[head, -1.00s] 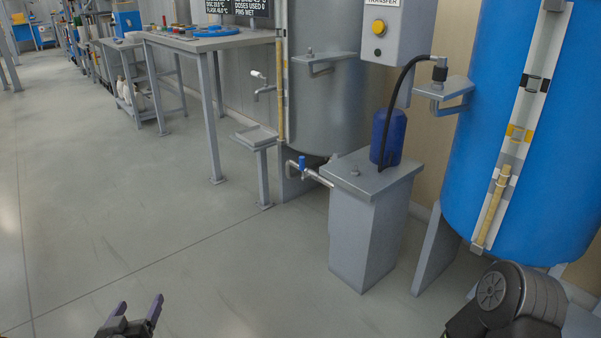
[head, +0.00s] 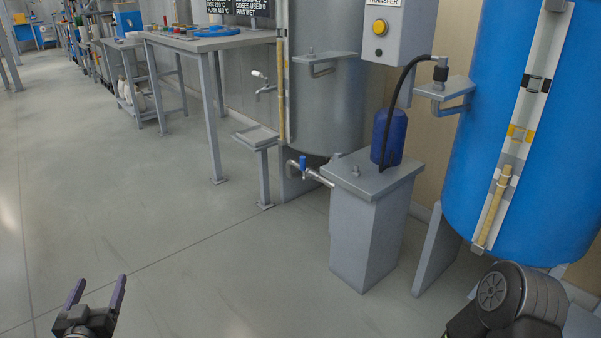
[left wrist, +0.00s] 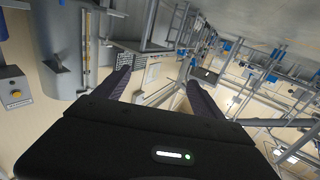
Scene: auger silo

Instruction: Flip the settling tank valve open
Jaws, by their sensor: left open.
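A small valve with a blue handle (head: 303,163) sits on a short pipe low at the front of the grey metal tank (head: 328,105). Its handle stands upright. A second tap (head: 263,87) with a pale handle comes out of the same tank higher up. I cannot tell from any label which tank is the settling tank. My left gripper (head: 98,290) is open and empty over the floor at the bottom left of the head view, well apart from the valves. Its two fingers also show in the left wrist view (left wrist: 160,88), with nothing between them. My right gripper is out of view.
A blue tank (head: 535,120) is at right, a table (head: 215,42) behind. The front-left floor is clear.

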